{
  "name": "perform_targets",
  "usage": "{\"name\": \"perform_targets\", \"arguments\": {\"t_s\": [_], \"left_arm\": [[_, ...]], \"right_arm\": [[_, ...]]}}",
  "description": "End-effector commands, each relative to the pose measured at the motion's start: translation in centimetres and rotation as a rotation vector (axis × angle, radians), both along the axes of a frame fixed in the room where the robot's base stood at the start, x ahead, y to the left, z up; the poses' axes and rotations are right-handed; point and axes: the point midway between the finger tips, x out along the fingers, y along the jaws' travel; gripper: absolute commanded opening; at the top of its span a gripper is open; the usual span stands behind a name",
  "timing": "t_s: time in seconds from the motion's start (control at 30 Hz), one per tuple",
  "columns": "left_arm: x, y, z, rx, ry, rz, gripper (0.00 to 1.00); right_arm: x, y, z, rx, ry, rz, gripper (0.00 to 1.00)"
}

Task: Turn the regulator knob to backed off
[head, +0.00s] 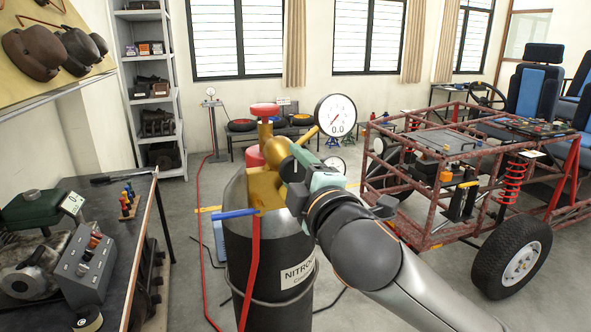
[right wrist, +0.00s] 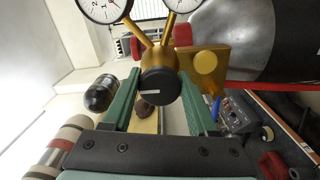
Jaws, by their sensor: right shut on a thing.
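The regulator (head: 262,185) is a brass body on top of the dark nitrogen cylinder (head: 245,275). My right gripper (head: 293,168) is at the regulator's right side in the head view and hides the knob there. In the right wrist view, the black round regulator knob (right wrist: 160,86) with a short white mark sits between the green fingers of my right gripper (right wrist: 160,76), which is shut on it. The large gauge (head: 336,115) shows a 0.0 readout, and a smaller gauge (head: 335,164) is below it. My left gripper is not in view.
A workbench (head: 135,230) with tools and a grey switch box (head: 85,262) stands at the left. The red kart chassis (head: 440,185) stands at the right. A red hose (head: 250,270) hangs down the cylinder's front. Open floor lies behind the cylinder.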

Motion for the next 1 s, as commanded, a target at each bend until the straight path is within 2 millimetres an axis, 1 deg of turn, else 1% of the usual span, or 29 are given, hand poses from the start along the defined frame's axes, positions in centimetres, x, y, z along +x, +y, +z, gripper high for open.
{"name": "perform_targets", "arguments": {"t_s": [0.03,0.07,0.3,0.57,0.67,0.77,0.83,1.0], "left_arm": [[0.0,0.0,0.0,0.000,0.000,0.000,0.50],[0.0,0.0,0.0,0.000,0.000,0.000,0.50],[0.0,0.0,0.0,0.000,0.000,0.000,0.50],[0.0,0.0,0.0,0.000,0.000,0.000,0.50],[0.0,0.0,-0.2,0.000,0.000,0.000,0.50],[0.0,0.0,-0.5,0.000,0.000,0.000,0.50],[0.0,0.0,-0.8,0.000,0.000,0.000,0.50],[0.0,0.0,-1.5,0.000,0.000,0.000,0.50]], "right_arm": [[0.0,0.0,0.0,0.000,0.001,0.001,0.03],[0.0,0.0,0.0,0.001,0.001,0.001,0.60],[0.0,0.0,0.0,0.001,0.000,0.001,0.87],[-0.1,0.0,0.0,0.002,0.000,0.001,0.88],[-0.5,-0.1,0.0,0.002,-0.001,0.002,0.88],[-1.5,-0.4,-0.1,0.002,-0.001,0.003,0.88],[-2.6,-0.8,-0.1,0.003,-0.002,0.004,0.88],[-5.9,-1.8,-0.1,0.002,-0.003,0.003,0.88]]}}
